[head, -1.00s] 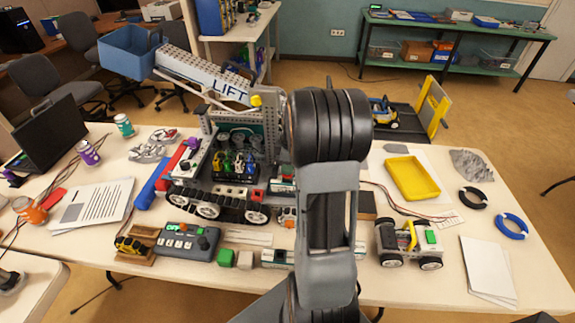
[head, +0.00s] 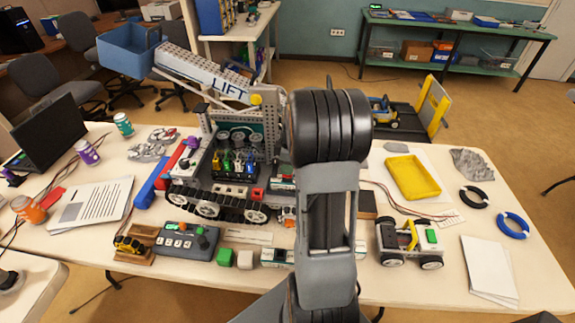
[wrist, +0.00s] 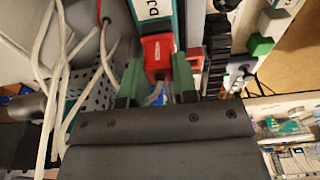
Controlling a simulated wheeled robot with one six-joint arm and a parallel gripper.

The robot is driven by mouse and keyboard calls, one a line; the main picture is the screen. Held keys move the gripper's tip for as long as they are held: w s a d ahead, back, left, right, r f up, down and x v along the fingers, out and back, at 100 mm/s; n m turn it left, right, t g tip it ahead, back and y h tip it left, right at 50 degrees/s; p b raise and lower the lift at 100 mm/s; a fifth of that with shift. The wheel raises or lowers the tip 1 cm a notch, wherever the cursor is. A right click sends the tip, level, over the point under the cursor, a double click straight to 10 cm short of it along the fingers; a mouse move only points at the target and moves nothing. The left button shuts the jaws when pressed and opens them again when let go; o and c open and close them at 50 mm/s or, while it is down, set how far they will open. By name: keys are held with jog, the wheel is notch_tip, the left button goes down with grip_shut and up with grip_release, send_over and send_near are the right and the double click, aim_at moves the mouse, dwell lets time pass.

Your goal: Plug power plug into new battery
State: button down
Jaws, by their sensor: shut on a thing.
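In the wrist view my gripper (wrist: 157,78) has its green-tipped fingers shut on a red power plug (wrist: 157,54). A grey cable runs from the plug back between the fingers. Directly ahead of the plug is the end of a teal and white battery (wrist: 168,12). The plug lines up with this end and appears to meet it, but I cannot tell how deep it sits. In the head view a teal and white battery (head: 283,184) shows on the tracked robot (head: 215,203), and another (head: 275,257) lies at the table's front. My arm hides the gripper and plug there.
White cables (wrist: 55,70) and a red wire hang left of the gripper in the wrist view. A control box (head: 187,240), green block (head: 225,257) and small wheeled car (head: 410,243) stand near the table's front. A yellow tray (head: 413,177) lies right of my arm.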

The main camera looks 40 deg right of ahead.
jog(key=shift+f, duration=0.2)
dwell(0.7)
jog(key=c, duration=0.8)
grip_release()
jog(key=shift+r, duration=0.2)
jog(key=shift+r+p, duration=1.9)
jog(key=shift+r, duration=1)
